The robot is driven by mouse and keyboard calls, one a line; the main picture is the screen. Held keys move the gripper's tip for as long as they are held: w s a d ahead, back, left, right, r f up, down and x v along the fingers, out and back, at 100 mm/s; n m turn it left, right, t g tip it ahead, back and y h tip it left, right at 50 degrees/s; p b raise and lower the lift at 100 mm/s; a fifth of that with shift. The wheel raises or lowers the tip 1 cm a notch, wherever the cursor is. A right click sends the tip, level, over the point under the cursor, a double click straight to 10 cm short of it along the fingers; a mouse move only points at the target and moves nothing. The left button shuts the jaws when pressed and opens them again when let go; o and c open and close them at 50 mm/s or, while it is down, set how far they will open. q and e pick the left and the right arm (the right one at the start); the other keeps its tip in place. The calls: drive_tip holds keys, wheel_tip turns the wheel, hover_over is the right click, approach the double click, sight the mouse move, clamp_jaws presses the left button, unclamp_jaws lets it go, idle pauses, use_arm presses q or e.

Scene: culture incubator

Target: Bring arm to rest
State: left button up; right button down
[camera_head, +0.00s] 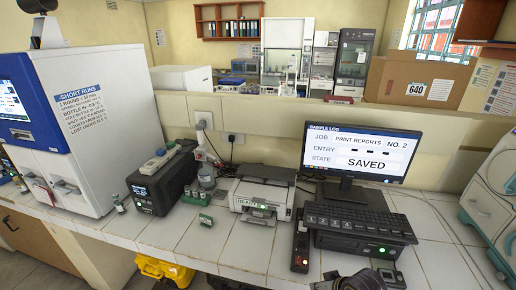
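A dark rounded part (350,282) shows at the bottom edge, right of the middle, in front of the keyboard. It looks like part of my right arm or gripper, cut off by the picture edge. Its fingers cannot be made out, and no held thing shows. My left gripper is out of view. The monitor (361,152) reads "SAMPLE LOG", job "PRINT REPORTS NO. 2", state "SAVED".
The tiled bench (150,235) holds a white cabinet (90,130), a black box (160,183), a small printer (262,194) and a keyboard (345,217) on a dark unit. A white device (495,200) stands at right.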

drive_tip(key=shift+s+d+r+g+h, duration=0.7)
drive_tip(key=shift+s+d+h, duration=0.9)
drive_tip(key=shift+s, duration=3.65)
wheel_tip(320, 180, down, 34)
drive_tip(key=s+g+b, duration=0.1)
drive_tip(key=s+b, duration=0.1)
drive_tip(key=s+d+f+b, duration=0.1)
drive_tip(key=s+d+f, duration=0.1)
drive_tip(key=s+f, duration=0.9)
drive_tip(key=s+d+f+g+b, duration=0.1)
drive_tip(key=s+d+f, duration=0.1)
drive_tip(key=s+f, duration=0.9)
drive_tip(key=shift+s+d+f, duration=0.3)
drive_tip(key=shift+s, duration=0.15)
